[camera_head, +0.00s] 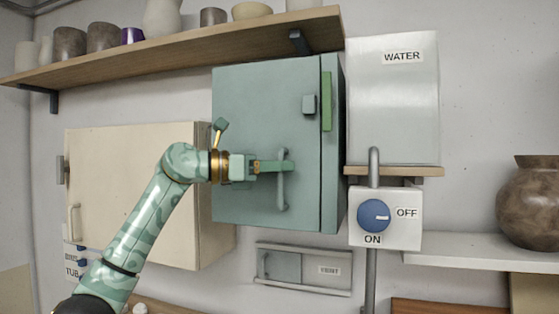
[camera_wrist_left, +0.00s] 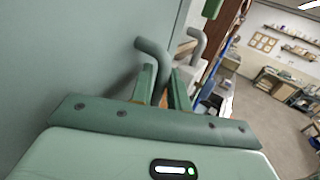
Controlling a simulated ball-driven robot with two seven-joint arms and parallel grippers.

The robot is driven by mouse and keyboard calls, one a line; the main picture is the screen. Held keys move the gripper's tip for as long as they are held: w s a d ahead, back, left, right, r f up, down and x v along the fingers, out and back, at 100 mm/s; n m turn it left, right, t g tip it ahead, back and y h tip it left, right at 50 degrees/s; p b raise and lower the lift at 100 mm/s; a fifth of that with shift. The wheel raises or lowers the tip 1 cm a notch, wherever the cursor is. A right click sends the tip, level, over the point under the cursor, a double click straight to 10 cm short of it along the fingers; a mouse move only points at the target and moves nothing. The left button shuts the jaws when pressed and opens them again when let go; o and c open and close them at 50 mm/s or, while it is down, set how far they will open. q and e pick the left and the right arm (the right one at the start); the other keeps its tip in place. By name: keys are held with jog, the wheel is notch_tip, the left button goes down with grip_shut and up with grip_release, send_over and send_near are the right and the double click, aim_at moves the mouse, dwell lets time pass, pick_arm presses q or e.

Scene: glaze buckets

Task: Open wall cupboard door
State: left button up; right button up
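The green wall cupboard (camera_head: 245,110) hangs in the middle of the head view, its door looking closed. A vertical bar handle (camera_head: 283,197) is on the door's lower right. A small grey block (camera_head: 309,104) and a green strip (camera_head: 327,101) are near its right edge. My left gripper (camera_head: 286,166) reaches in from the left at the handle's upper part. In the left wrist view, the handle (camera_wrist_left: 150,50) passes between the two fingers (camera_wrist_left: 162,90), which look closed on it. My right gripper is not in view.
A cream cupboard (camera_head: 130,180) hangs at left, behind my left arm. A wooden shelf (camera_head: 180,48) with pots runs above. To the right are the WATER box (camera_head: 395,110), a pipe (camera_head: 374,165) and a blue dial (camera_head: 373,215). A sliding panel (camera_head: 303,270) sits below.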

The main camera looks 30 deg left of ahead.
pick_arm(q)
jog(key=shift+w+d, duration=0.2)
grip_shut()
jog(key=shift+s, duration=0.1)
